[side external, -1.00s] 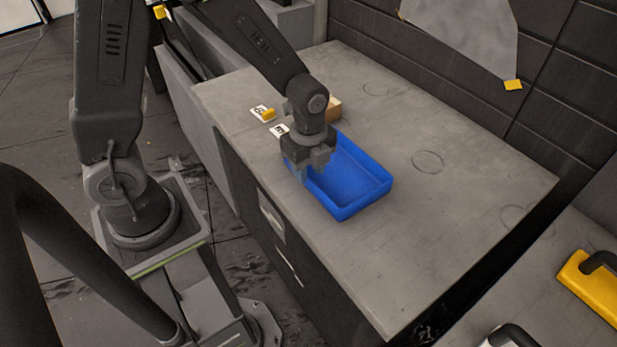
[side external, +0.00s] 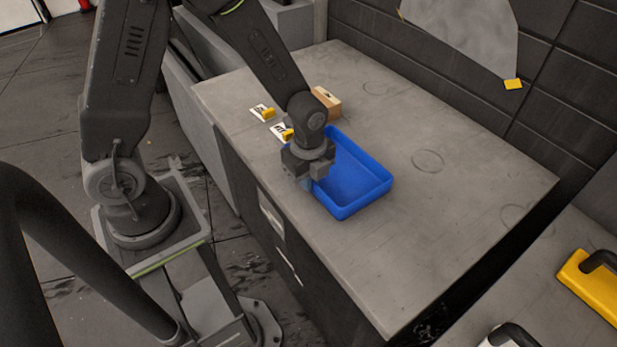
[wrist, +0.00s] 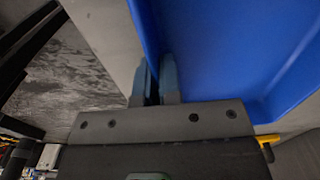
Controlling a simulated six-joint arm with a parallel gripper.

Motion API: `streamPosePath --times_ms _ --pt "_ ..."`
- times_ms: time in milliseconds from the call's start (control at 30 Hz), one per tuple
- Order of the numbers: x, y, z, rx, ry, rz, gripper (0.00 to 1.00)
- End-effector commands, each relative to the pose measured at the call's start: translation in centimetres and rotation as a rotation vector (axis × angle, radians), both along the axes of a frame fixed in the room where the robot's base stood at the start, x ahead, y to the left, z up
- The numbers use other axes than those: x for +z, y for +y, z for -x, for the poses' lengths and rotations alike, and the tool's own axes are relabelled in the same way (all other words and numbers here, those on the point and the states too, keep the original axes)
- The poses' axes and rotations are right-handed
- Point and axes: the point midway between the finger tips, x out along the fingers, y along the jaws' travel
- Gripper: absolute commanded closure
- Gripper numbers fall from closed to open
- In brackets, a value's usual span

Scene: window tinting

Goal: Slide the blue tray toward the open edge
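The blue tray (side external: 362,203) lies flat on the grey worktop, near the long edge that faces my arm's base. My gripper (side external: 307,186) is at the tray's near-left wall. In the wrist view the two fingers of my gripper (wrist: 155,80) are close together, with the wall of the blue tray (wrist: 230,45) between them, one finger outside and one inside. They look shut on that wall. The tray's near-left corner is partly hidden behind my gripper in the side view.
The grey worktop (side external: 440,220) is clear to the right of the tray. A small wooden block (side external: 326,101) and two white cards with yellow tabs, one card here (side external: 262,112), lie behind it. A yellow tool (side external: 590,287) rests on another surface at lower right.

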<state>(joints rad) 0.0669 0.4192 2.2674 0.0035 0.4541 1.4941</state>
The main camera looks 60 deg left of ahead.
Motion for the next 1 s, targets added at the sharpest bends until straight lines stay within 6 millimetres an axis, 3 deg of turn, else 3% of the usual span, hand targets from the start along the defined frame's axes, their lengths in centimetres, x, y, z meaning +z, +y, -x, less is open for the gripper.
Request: streamPosePath --times_ms 300,333,600,867,1000 --pt "0.0 0.0 0.0 0.000 -0.001 0.000 1.00" --pt "0.0 0.0 0.0 0.000 -0.001 0.000 0.92" --pt "0.0 0.0 0.0 0.000 -0.001 0.000 0.66" --pt "0.1 0.0 0.0 0.000 -0.001 0.000 0.65" --pt "1.2 0.0 -0.1 0.000 -0.004 0.000 0.65"
